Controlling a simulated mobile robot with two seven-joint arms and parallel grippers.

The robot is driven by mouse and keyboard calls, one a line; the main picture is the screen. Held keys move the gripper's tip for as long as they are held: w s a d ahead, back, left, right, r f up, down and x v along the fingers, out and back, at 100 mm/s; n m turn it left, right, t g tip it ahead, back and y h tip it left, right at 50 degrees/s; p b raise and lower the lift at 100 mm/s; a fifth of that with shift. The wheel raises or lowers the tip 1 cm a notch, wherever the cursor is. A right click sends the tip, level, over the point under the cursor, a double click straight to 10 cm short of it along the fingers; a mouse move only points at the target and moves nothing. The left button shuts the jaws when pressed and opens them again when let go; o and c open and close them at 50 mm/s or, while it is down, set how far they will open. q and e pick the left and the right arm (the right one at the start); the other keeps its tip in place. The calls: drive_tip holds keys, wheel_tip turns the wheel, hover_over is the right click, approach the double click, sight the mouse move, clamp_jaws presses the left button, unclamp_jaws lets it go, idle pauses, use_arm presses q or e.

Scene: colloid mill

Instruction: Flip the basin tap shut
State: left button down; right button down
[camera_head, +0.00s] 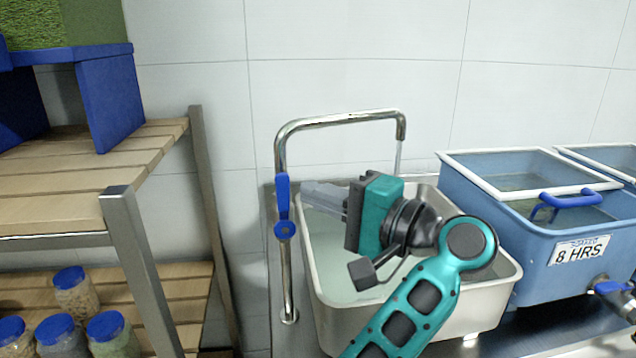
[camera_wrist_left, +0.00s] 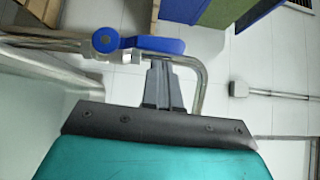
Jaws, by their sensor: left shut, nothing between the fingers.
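The tap is a chrome pipe (camera_head: 340,119) that rises, bends over and ends in a downturned spout above the basin. Its blue lever (camera_head: 283,194) stands upright along the pipe, and its round hub is at the lower end. A thin pale stream (camera_head: 397,158) runs down from the spout. My left gripper (camera_head: 306,188) is shut and empty, its grey fingertips just right of the lever. In the left wrist view the fingertips (camera_wrist_left: 160,64) are close to the blue lever (camera_wrist_left: 155,45); I cannot tell whether they touch. My right gripper is not in view.
The pale basin (camera_head: 505,284) holds water beneath my left gripper. A blue tank labelled "8 HRS" (camera_head: 580,250) stands at the right. A slatted wooden shelf (camera_head: 60,190) with blue-lidded jars (camera_head: 72,290) is at the left. A tiled wall is behind.

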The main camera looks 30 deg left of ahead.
use_arm(q)
drive_tip(key=shift+s+a, duration=0.3)
drive_tip(key=shift+a, duration=0.05)
drive_tip(key=shift+a, duration=0.1)
idle(0.4)
